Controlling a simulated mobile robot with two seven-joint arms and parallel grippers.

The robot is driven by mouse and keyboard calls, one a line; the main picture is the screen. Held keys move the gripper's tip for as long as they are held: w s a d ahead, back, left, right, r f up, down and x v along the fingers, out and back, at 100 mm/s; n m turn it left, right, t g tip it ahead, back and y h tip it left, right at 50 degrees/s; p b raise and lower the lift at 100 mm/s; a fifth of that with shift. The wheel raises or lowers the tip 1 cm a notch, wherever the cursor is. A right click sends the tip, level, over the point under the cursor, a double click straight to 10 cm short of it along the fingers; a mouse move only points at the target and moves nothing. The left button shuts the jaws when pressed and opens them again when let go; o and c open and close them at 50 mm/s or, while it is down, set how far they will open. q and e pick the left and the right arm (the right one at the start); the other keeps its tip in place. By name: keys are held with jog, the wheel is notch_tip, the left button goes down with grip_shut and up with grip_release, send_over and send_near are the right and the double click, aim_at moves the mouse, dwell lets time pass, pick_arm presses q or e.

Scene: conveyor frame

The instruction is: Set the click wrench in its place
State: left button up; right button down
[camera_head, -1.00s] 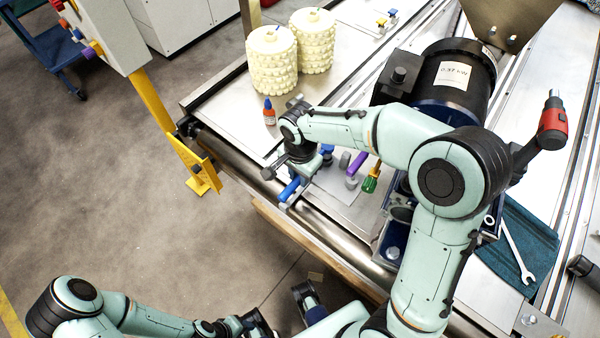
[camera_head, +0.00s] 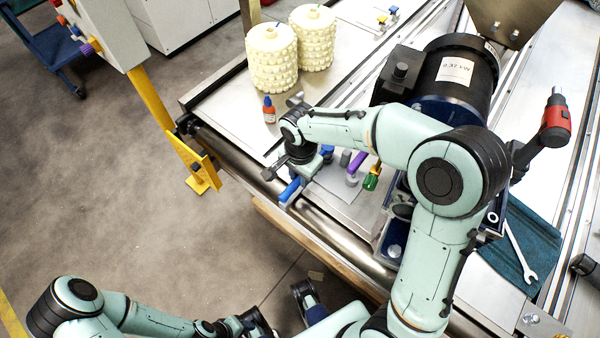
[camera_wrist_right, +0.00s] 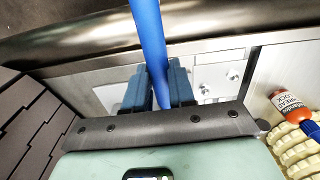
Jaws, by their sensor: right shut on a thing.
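My right gripper (camera_head: 302,178) is low over the front edge of the conveyor frame. In the right wrist view its two dark blue fingers (camera_wrist_right: 160,88) are shut on a bright blue bar or handle (camera_wrist_right: 150,40), which runs up out of the picture. In the head view the blue handle (camera_head: 289,190) sticks out below the gripper near the roller. I take it for the click wrench; its head is hidden. Part of my left gripper (camera_head: 262,322) shows at the bottom edge, away from the frame; its jaws are unclear.
Beside the right gripper are a purple handle (camera_head: 357,162) and a green handle (camera_head: 371,181). A red bottle (camera_head: 269,112) and cream sprockets (camera_head: 272,60) stand behind it. A black motor (camera_head: 455,75) and a spanner (camera_head: 520,250) on a teal cloth (camera_head: 535,238) are to the right.

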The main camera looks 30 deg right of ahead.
jog(key=shift+f+b, duration=0.4)
jog(key=shift+f, duration=0.45)
jog(key=c, duration=0.9)
grip_release()
jog(key=shift+o, duration=0.2)
notch_tip(320, 180, up, 13)
jog(key=p, duration=0.2)
jog(key=shift+r, duration=0.2)
